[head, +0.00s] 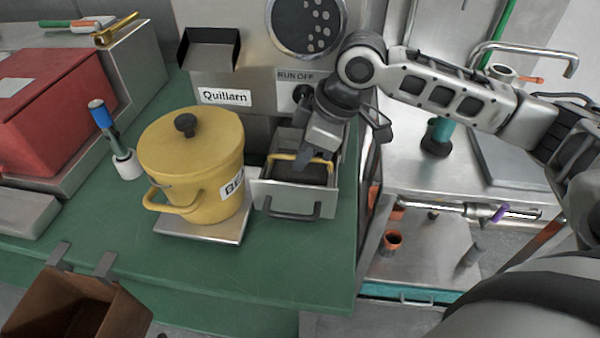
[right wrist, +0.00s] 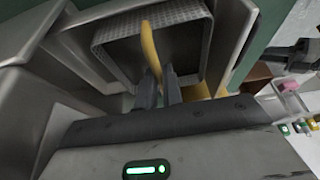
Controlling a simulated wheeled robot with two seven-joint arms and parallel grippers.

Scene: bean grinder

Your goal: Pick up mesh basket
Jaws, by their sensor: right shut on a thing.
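The mesh basket (head: 312,176) sits in the pulled-out metal drawer (head: 268,196) at the foot of the grinder. Its perforated walls show in the right wrist view (right wrist: 115,42), with a yellow handle (right wrist: 150,42) arching over it. My right gripper (head: 303,160) reaches down from above and is shut on the yellow handle; its two fingers (right wrist: 160,86) close around the handle in the right wrist view. The fingers partly hide the basket in the head view. The basket appears to be still within the drawer walls. My left gripper is not in view.
A yellow lidded pot (head: 190,155) stands on a scale plate (head: 200,228) just left of the drawer. The grinder body (head: 225,68) rises behind. A blue-handled tool (head: 102,118) stands further left. The green counter (head: 270,262) is clear in front; a brown box (head: 70,305) hangs at its edge.

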